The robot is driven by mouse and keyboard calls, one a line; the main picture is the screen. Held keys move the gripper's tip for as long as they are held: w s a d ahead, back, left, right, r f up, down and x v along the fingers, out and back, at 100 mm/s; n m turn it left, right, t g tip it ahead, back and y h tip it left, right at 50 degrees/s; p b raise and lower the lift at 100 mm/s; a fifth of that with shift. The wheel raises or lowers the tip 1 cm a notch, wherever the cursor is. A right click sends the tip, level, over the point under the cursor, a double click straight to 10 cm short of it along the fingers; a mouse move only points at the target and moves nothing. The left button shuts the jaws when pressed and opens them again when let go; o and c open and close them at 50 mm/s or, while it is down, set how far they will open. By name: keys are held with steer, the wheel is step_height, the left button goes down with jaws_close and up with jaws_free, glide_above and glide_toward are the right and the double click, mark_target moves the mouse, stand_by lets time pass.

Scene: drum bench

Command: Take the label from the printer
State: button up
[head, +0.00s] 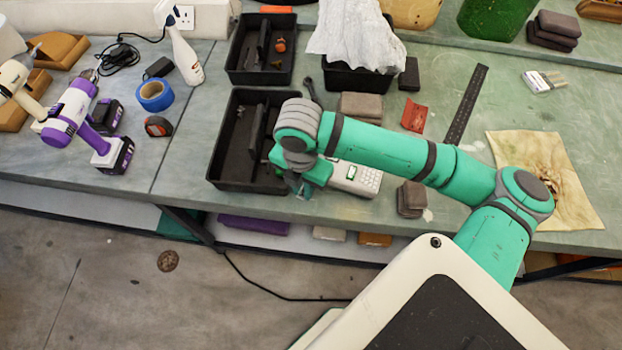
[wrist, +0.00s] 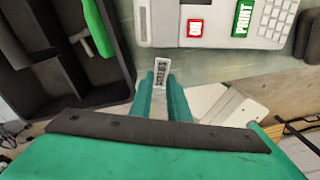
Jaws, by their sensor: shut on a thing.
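The label printer (head: 357,178) is a pale grey box with keys at the front edge of the bench, just right of my gripper (head: 303,188). In the wrist view the printer (wrist: 215,18) shows a red ON button and a green PRINT button. A small white label (wrist: 161,73) with dark lettering stands between the green fingertips of my gripper (wrist: 160,92). My gripper is shut on it. A narrow strip of bench shows between the label's top end and the printer's edge. The label cannot be made out in the head view.
A black divided tray (head: 228,150) lies left of my gripper; a green-handled tool (wrist: 97,28) is in it. A dark block stack (head: 410,199) stands right of the printer. A purple drill (head: 72,108) and blue tape (head: 155,95) lie further left.

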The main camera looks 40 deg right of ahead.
steer(key=shift+r, duration=0.85)
steer(key=shift+r, duration=2.35)
